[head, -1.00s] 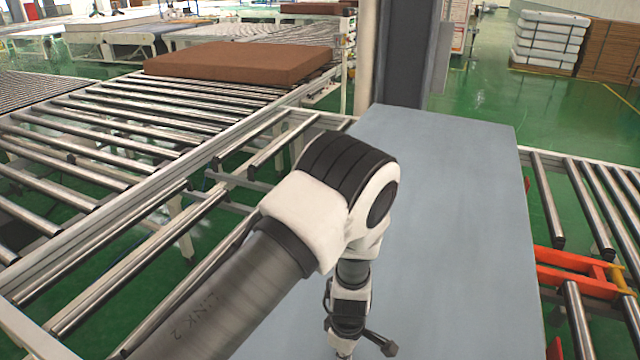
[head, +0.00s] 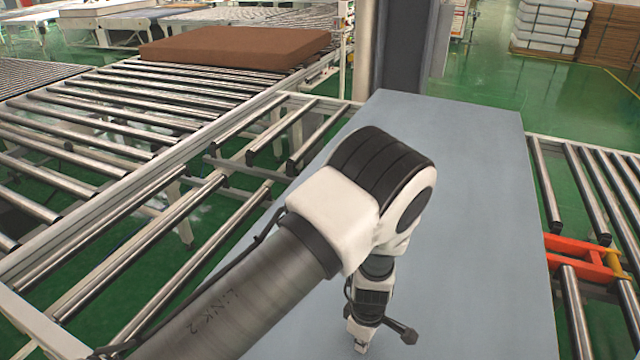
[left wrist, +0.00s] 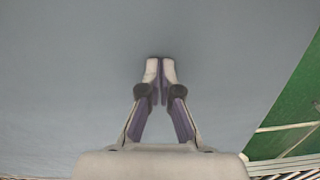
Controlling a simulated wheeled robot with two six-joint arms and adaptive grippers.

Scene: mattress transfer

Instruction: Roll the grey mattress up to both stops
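The grey mattress (head: 480,200) is a long flat slab lying on the roller conveyor, running from the near edge of the head view back towards a dark column. It fills most of the left wrist view (left wrist: 70,70). My left gripper (head: 361,345) is over the mattress, its fingers pointing down at it. In the left wrist view the left gripper (left wrist: 160,68) has its two fingertips together with nothing visible between them. I cannot tell whether the tips touch the mattress. My right gripper is not in view. I cannot make out the two stops clearly.
Rollers lie left (head: 130,270) and right (head: 600,190) of the mattress. An orange-red bracket (head: 582,262) sits among the right rollers. A dark column (head: 398,45) stands behind the mattress. A brown mattress (head: 235,48) lies on rollers at the back left.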

